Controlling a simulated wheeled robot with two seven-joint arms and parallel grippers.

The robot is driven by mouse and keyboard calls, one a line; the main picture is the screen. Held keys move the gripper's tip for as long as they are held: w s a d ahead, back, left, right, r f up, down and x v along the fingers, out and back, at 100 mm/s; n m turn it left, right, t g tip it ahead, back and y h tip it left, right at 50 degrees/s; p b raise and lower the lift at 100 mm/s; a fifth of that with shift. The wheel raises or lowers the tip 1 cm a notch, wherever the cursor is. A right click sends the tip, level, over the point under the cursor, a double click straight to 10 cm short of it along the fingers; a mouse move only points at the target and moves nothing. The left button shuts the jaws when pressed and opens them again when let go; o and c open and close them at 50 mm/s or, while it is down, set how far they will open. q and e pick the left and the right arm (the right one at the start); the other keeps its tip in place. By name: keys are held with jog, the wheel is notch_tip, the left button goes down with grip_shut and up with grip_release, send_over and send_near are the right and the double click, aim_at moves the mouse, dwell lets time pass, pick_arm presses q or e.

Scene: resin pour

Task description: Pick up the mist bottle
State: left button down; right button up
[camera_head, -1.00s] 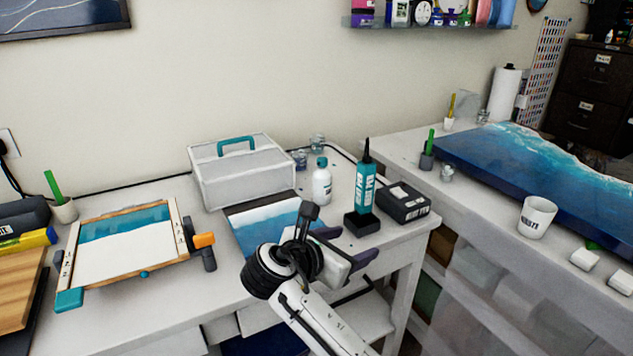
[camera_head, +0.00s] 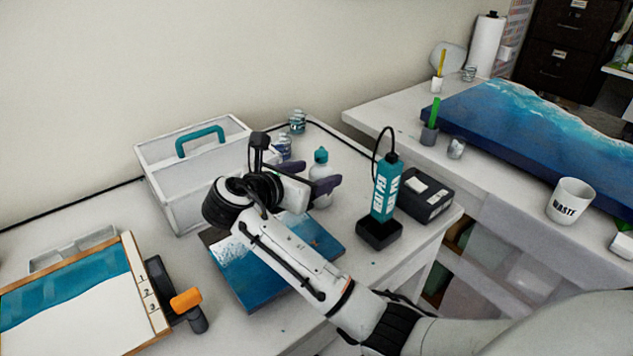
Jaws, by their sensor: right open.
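The mist bottle, a small white bottle with a teal cap (camera_head: 321,156), stands upright on the white table in the head view, just right of the toolbox. My right gripper (camera_head: 318,178) reaches in at the bottle, its dark purple fingers open. One finger overlaps the lower body of the bottle in the picture and hides part of it. I cannot tell whether the fingers touch the bottle or are on both sides of it. My left gripper is not in view.
A white toolbox with a teal handle (camera_head: 165,160) stands left of my gripper. A teal heat pen (camera_head: 385,190) in its black stand and a dark box (camera_head: 426,194) are on the right. Small jars (camera_head: 297,121) stand behind. A blue panel (camera_head: 250,285) lies under my arm.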

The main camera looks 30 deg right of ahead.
jog(key=x, duration=0.6)
jog(key=shift+d+f, duration=0.15)
jog(key=shift+d, duration=0.2)
jog(key=shift+w, duration=0.1)
jog(key=c, duration=1.3)
